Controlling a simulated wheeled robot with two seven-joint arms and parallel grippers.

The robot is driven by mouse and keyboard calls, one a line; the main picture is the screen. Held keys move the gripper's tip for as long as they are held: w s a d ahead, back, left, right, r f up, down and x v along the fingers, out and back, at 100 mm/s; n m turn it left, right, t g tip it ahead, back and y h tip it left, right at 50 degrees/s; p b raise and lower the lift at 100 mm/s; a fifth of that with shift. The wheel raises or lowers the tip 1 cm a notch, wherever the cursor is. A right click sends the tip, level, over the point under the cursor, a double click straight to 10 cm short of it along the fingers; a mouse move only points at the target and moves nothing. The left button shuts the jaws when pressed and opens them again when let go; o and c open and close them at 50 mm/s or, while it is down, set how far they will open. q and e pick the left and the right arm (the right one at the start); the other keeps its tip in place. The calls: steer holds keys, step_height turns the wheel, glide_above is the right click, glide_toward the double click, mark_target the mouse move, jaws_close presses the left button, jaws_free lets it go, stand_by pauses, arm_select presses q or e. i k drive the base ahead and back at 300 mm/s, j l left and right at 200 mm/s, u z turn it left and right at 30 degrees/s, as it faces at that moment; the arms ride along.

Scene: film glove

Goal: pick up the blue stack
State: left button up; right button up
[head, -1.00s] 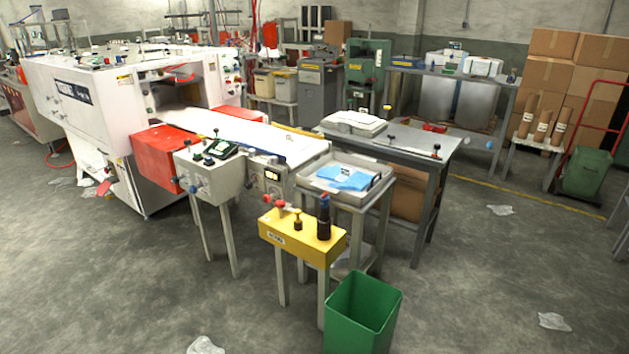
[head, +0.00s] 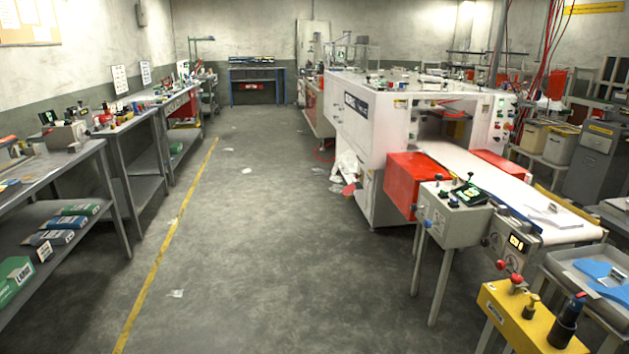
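A blue stack (head: 598,272) lies in a grey tray (head: 567,272) at the right edge of the head view. The tray stands at the end of the white machine's conveyor, and the picture edge cuts off its right side. A small pale item lies on top of the blue stack. Neither of my grippers shows in the head view.
A yellow control box (head: 520,318) on legs stands in front of the tray. The white machine (head: 372,130) and a grey control box (head: 450,213) stand left of it. Workbenches (head: 78,160) line the left wall. The middle floor (head: 240,240) is mostly clear.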

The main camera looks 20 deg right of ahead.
mark_target(608, 281)
steer(key=k+l, duration=0.1)
steer(key=l, duration=0.35)
steer(key=k+l, duration=0.1)
steer(key=l, duration=0.8)
steer(key=k+l+u, duration=0.1)
steer(key=l, duration=0.35)
steer(key=k+l, duration=0.15)
steer(key=l, duration=0.3)
steer(key=k+l, duration=0.1)
steer(key=l, duration=0.35)
steer(key=k+l, duration=0.1)
steer(key=l, duration=0.35)
